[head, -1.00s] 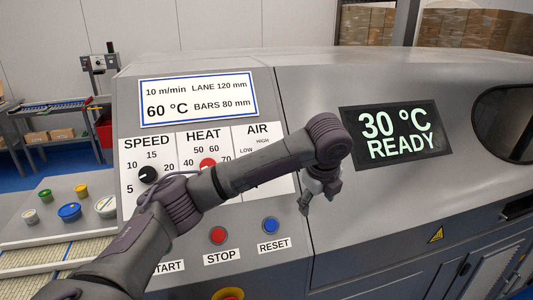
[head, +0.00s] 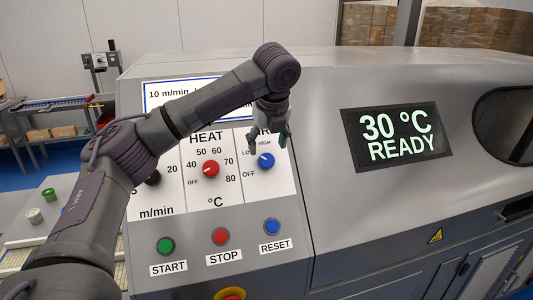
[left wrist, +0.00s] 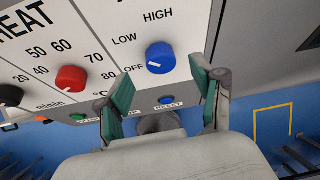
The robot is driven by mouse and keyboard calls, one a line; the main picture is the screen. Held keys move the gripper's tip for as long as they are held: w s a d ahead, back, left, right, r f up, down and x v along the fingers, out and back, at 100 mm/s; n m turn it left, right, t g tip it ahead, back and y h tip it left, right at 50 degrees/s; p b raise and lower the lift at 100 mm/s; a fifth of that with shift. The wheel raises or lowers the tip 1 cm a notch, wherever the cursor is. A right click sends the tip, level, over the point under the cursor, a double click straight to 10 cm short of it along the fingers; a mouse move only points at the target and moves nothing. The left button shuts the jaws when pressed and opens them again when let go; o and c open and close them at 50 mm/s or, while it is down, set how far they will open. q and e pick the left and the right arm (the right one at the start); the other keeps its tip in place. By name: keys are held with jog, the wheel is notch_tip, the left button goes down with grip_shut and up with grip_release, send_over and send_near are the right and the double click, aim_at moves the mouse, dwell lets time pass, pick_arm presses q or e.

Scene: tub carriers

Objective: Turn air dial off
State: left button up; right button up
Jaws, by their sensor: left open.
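The blue air dial (head: 266,161) is on the white AIR panel, right of the red heat dial (head: 210,169). It also shows in the left wrist view (left wrist: 160,58), with OFF to its left, LOW at its upper left and HIGH above. A pale mark shows on the knob's left part; I cannot tell exactly which label it points at. My left gripper (head: 268,146) hangs in front of the AIR panel, by the dial. In the left wrist view its open green-padded fingers (left wrist: 161,84) frame the dial, with nothing between them. My right gripper is not in view.
Below are the green START (head: 165,245), red STOP (head: 221,236) and blue RESET (head: 272,226) buttons. A dark display (head: 396,135) reads 30 °C READY. The black speed dial (head: 153,178) is partly behind my left arm. The machine front right of the panel is clear.

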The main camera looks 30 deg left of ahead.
aim_at(266, 157)
pick_arm(q)
jog(key=p+x, duration=0.1)
jog(key=x, duration=0.3)
jog(key=shift+x, duration=0.75)
jog(key=shift+s, duration=0.1)
jog(key=c, duration=1.1)
jog(key=shift+c, duration=0.2)
